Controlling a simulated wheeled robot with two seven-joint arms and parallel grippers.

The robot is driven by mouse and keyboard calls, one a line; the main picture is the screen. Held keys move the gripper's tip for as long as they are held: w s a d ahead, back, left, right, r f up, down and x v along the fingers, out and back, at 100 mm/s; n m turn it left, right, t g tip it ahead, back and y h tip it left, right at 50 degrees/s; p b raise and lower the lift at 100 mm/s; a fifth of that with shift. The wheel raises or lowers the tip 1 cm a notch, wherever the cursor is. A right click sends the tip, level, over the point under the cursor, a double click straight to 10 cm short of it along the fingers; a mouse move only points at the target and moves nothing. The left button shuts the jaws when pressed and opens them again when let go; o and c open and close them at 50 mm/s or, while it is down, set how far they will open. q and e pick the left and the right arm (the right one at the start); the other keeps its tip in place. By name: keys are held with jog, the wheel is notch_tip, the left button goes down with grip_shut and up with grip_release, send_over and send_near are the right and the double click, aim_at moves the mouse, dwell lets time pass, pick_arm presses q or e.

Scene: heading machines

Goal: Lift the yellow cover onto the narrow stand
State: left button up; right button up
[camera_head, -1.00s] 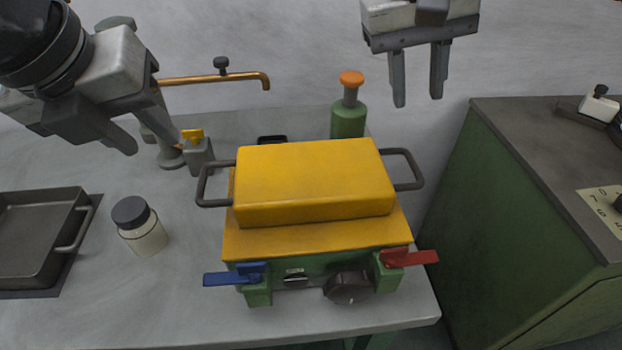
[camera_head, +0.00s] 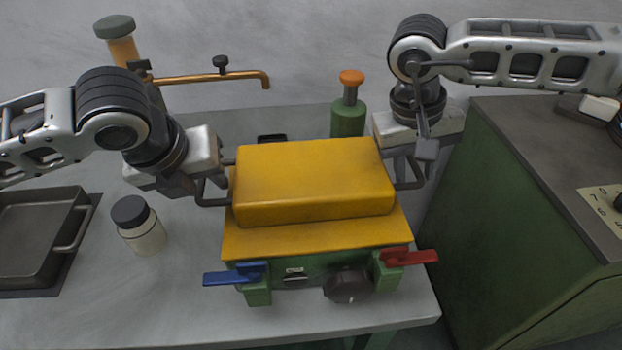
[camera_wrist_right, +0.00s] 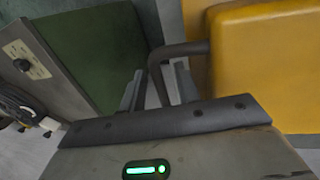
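The yellow cover (camera_head: 312,180) lies flat on top of the green machine (camera_head: 312,268), with a dark handle at each end. My left gripper (camera_head: 200,188) is at the cover's left handle (camera_head: 212,202); whether its fingers are closed on it is hard to see. My right gripper (camera_head: 408,172) is at the right handle (camera_head: 412,184). In the right wrist view, the fingers of my right gripper (camera_wrist_right: 158,88) stand apart, with the handle bar (camera_wrist_right: 156,72) between them and gaps visible. I cannot identify a narrow stand with certainty.
A blue lever (camera_head: 232,275) and a red lever (camera_head: 410,257) stick out at the machine's front. A lidded jar (camera_head: 140,228) and a grey tray (camera_head: 35,235) are at the left. A copper pipe (camera_head: 215,76) runs behind. A green cabinet (camera_head: 530,210) stands at the right, across a gap.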

jog(key=shift+f, duration=0.1)
pick_arm(q)
jog(key=c, duration=0.8)
pick_arm(e)
grip_shut()
dwell(0.8)
